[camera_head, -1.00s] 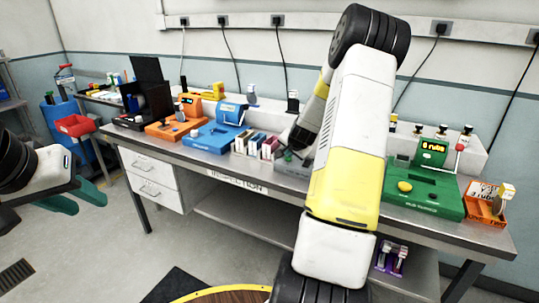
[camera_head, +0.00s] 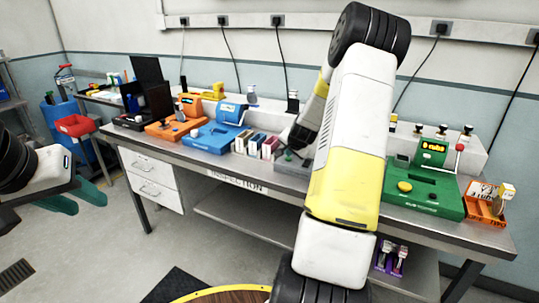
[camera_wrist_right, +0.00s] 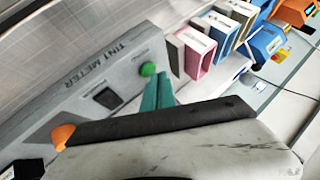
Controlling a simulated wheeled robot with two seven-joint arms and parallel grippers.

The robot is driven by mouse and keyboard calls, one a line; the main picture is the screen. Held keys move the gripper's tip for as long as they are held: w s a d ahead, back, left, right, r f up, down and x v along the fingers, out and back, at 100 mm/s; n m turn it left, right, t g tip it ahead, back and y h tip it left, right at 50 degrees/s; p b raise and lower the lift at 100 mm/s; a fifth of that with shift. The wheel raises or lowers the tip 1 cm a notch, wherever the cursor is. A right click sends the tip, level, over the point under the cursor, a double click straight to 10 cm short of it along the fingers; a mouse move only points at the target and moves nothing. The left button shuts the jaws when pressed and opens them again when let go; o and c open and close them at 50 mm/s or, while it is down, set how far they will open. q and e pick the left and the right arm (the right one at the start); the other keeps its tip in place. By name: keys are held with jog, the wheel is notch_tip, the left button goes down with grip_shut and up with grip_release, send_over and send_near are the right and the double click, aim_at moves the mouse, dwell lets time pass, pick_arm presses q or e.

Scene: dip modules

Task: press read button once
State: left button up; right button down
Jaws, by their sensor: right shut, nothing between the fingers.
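The grey tint meter (camera_wrist_right: 100,78) lies across the left of the right wrist view. It has a green button (camera_wrist_right: 148,69), a dark square recess (camera_wrist_right: 107,97) and an orange knob (camera_wrist_right: 62,134). The green button also shows in the head view (camera_head: 288,155). No "read" label is legible. My right gripper (camera_wrist_right: 160,75) is shut and empty, its teal fingertips right beside the green button; I cannot tell whether they touch it. My forearm hides part of the meter in the head view. My left gripper (camera_head: 84,197) is open and empty, away from the bench.
Several coloured sample blocks (camera_wrist_right: 205,42) stand close beside the meter. The blue device (camera_head: 212,137) and orange device (camera_head: 172,129) sit further left on the bench. The green device (camera_head: 425,192) and an orange bin (camera_head: 484,206) are to the right.

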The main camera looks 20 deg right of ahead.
aim_at(289, 160)
jog(key=shift+r, duration=0.35)
jog(key=shift+r, duration=2.5)
